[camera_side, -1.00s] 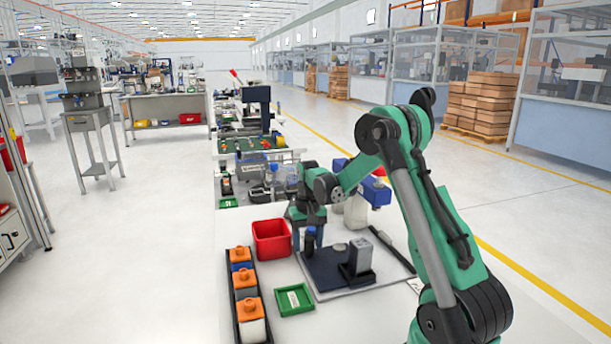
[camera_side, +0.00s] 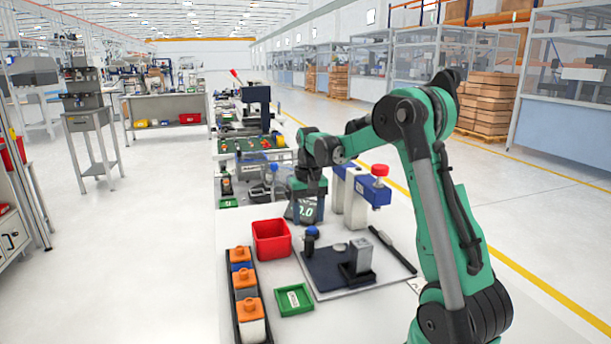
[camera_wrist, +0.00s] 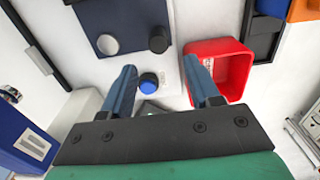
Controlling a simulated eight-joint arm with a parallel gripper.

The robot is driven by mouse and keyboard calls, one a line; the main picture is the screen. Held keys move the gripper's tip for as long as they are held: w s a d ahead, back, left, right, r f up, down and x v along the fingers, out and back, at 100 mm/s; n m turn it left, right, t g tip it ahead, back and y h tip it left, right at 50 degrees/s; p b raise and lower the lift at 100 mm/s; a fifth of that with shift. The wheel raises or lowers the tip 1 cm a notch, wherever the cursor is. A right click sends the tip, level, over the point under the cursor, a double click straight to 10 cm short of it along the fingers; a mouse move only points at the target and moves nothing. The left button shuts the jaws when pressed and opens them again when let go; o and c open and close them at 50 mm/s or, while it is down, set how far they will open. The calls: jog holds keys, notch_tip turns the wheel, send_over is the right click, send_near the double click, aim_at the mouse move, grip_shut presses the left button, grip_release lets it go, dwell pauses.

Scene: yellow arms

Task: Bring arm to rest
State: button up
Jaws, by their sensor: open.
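My gripper (camera_side: 308,218) hangs above the white table, behind the dark blue plate (camera_side: 320,268), in the side view. In the wrist view its two blue fingers (camera_wrist: 160,88) stand wide apart with nothing held between them. A small blue-capped part (camera_side: 312,233) stands upright below and in front of the gripper. Its blue top (camera_wrist: 149,79) shows between the fingers in the wrist view, apart from them. My arm is raised and bent at the elbow.
A red bin (camera_side: 271,239) is just left of the gripper. A press with a red knob (camera_side: 379,170) stands close on its right. A black tray (camera_side: 237,318) with orange-topped parts and a green tray (camera_side: 293,300) lie in front.

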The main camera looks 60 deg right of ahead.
jog(key=shift+r, duration=0.3)
